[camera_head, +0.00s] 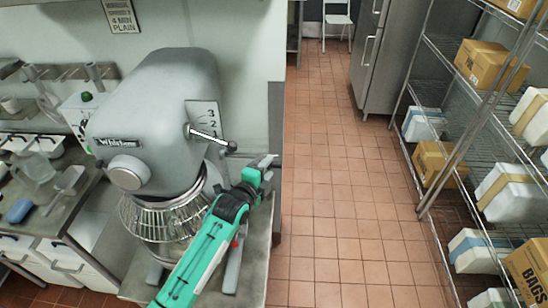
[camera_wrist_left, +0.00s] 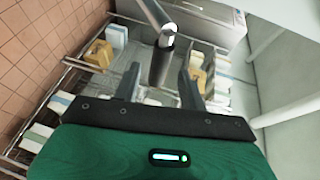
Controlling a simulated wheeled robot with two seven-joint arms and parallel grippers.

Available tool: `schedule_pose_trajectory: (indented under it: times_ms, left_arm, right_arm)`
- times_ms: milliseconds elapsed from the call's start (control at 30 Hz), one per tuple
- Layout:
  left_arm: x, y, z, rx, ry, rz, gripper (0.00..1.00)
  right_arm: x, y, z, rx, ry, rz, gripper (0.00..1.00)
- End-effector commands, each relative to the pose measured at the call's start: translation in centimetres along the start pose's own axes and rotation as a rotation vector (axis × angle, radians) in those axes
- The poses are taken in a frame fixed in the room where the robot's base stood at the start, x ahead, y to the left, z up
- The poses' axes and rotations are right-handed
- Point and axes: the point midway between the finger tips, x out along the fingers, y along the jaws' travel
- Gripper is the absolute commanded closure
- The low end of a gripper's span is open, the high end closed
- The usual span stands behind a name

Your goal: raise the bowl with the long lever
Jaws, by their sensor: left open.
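The grey mixer (camera_head: 170,95) stands at the left in the head view, with a wire guard (camera_head: 150,218) below its head. The bowl is mostly hidden behind my left arm and the guard. A pale lever (camera_head: 208,136) with a dark end sticks out from the mixer's side by a numbered plate. My left gripper (camera_head: 266,168) is open at the mixer's right side, below and right of that lever. In the left wrist view, a metal rod with a dark grip (camera_wrist_left: 161,62) shows between the open fingers; contact is unclear. Whether this is the same lever, I cannot tell.
A wire rack (camera_head: 425,205) with boxes stands along the right. The tiled floor (camera_head: 330,190) between mixer and rack is clear. A steel cabinet (camera_head: 385,60) stands farther back. A counter with containers (camera_head: 40,165) lies left of the mixer.

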Motion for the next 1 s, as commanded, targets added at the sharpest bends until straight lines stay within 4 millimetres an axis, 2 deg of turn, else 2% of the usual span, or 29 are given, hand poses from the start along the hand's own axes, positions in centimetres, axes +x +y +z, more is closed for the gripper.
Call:
schedule_pose_trajectory:
  times_ms: [33,167,400,567,800,1000]
  left_arm:
    - [0.7,-0.3,0.0,-0.001,-0.001,0.001,0.58]
    - [2.4,-0.3,0.0,-0.001,-0.001,0.002,0.58]
    - [4.4,-0.1,0.0,0.0,0.0,0.0,0.58]
    - [4.8,0.0,0.1,0.0,-0.001,0.001,0.58]
    - [4.8,0.0,0.1,0.0,0.0,0.0,0.58]
    - [4.8,0.0,0.0,0.0,0.0,0.0,0.97]
  right_arm:
    - [-0.7,-0.4,0.6,0.0,-0.008,-0.004,0.64]
    - [-1.4,-0.7,1.1,-0.001,-0.017,-0.008,0.64]
    - [-2.0,0.1,-0.9,-0.001,0.008,0.001,0.64]
    - [-2.0,0.7,-1.5,0.001,0.015,0.007,0.64]
    - [-2.1,0.8,-0.4,0.0,0.003,0.008,0.64]
    - [-2.1,0.7,-0.1,0.0,-0.001,0.007,0.64]
